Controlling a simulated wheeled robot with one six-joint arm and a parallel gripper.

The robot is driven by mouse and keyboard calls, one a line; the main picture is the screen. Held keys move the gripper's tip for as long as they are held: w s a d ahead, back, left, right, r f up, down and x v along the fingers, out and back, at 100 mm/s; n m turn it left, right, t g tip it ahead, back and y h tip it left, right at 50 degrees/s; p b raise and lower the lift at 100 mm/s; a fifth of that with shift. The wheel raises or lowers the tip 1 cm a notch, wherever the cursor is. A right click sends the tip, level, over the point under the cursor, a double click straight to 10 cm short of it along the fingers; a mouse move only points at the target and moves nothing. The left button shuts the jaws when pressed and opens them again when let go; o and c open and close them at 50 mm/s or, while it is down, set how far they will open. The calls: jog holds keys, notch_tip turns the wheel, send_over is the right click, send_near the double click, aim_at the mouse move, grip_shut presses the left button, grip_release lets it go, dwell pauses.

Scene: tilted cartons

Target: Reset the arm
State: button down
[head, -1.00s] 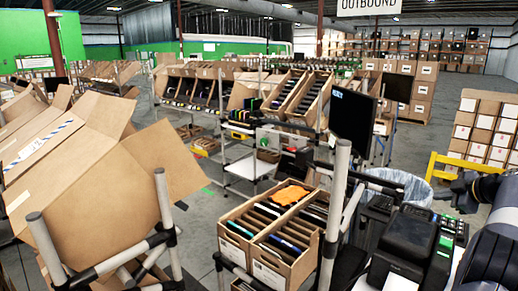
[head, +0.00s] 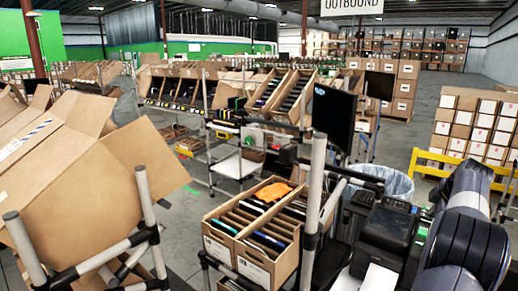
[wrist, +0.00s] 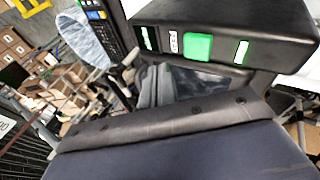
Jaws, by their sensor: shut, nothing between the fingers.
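My gripper (wrist: 170,120) fills the lower part of the wrist view as a dark blue body with a grey bolted edge. It is shut with nothing held, and its fingertips are hard to make out. A black label printer (wrist: 225,35) with a green button is just beyond it; the gap between them is hard to judge. In the head view my dark arm (head: 465,235) is folded up at the right, beside the black printer (head: 388,232). My gripper cannot be made out there.
A tilted open carton (head: 70,185) sits on a pipe rack at left. Cartons of thin items (head: 255,225) stand at front centre. A monitor (head: 333,117), a lined bin (head: 385,178) and a yellow rail (head: 450,165) are near the arm. Grey floor is open behind.

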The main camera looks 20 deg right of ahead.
jog(key=shift+s+d+f+g+h, duration=0.35)
jog(key=shift+s+f+g+h, duration=0.2)
jog(key=shift+f+g+h, duration=0.25)
jog(key=shift+r, duration=0.1)
